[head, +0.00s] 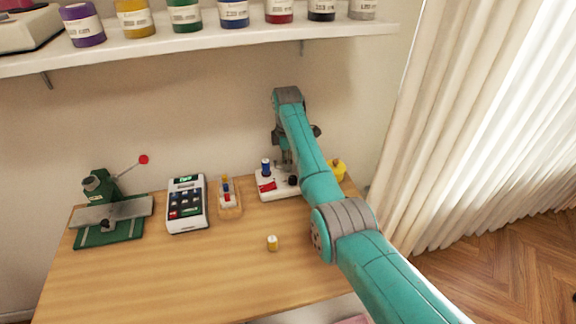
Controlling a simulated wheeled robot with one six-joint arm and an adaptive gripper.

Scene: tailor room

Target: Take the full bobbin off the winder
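The winder (284,194) is a small white machine with a red label and a dark knob, near the back edge of the table. A blue spool (265,167) stands upright at its left end. My gripper (286,168) is above the winder, to the right of the blue spool. My arm partly covers it, and I cannot tell whether it is open or holds something. Any bobbin under the gripper is hidden or too small to make out. A small yellow and white bobbin-like piece (272,242) stands on the table in front of the winder.
The wooden table (180,280) is clear along its front. A rack with small spools (229,208), a keypad device (187,205) and a green press (110,215) stand to the left. A yellow object (338,168) is right of the winder. A shelf (200,43) with jars hangs above.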

